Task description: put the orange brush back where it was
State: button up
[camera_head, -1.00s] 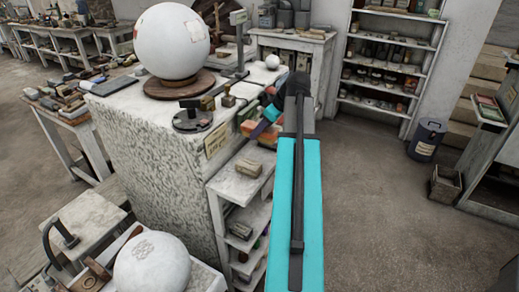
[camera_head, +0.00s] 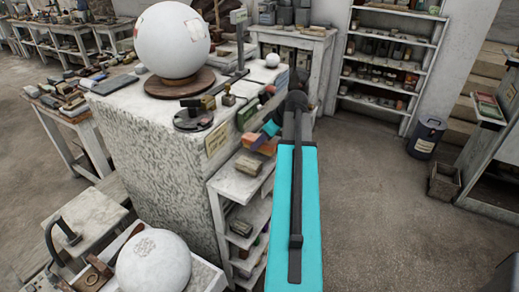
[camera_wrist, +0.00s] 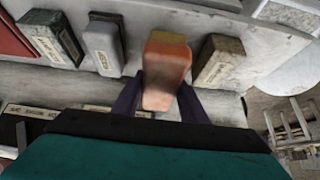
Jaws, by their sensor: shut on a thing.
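The orange brush (camera_wrist: 167,75) is a block with a tan-yellow far end. In the wrist view it is upright in the picture, between the two purple fingers of my gripper (camera_wrist: 160,100), which are shut on its sides. In the head view the brush (camera_head: 266,148) shows beside the pale plinth, over the upper shelf board, with my gripper (camera_head: 271,130) behind it and partly hidden by my arm. In the wrist view it is between a pale grey block and a brown-grey block. I cannot tell whether it touches the shelf.
The wrist view shows a pale grey block (camera_wrist: 103,46), a dark grey block (camera_wrist: 52,38) and a brown-grey block (camera_wrist: 218,60) beside the brush. A large plaster sphere (camera_head: 172,40) stands on the plinth (camera_head: 150,140). The floor on the right (camera_head: 380,190) is mostly clear.

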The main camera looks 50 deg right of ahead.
aim_at(260, 148)
jog(key=shift+f+p, duration=0.4)
jog(key=shift+f, duration=1.35)
jog(key=shift+f, duration=0.15)
jog(key=o, duration=1.1)
jog(key=shift+r, duration=0.25)
jog(key=shift+b+v, duration=1.35)
jog(key=shift+v, duration=4.6)
jog(key=shift+f, duration=0.1)
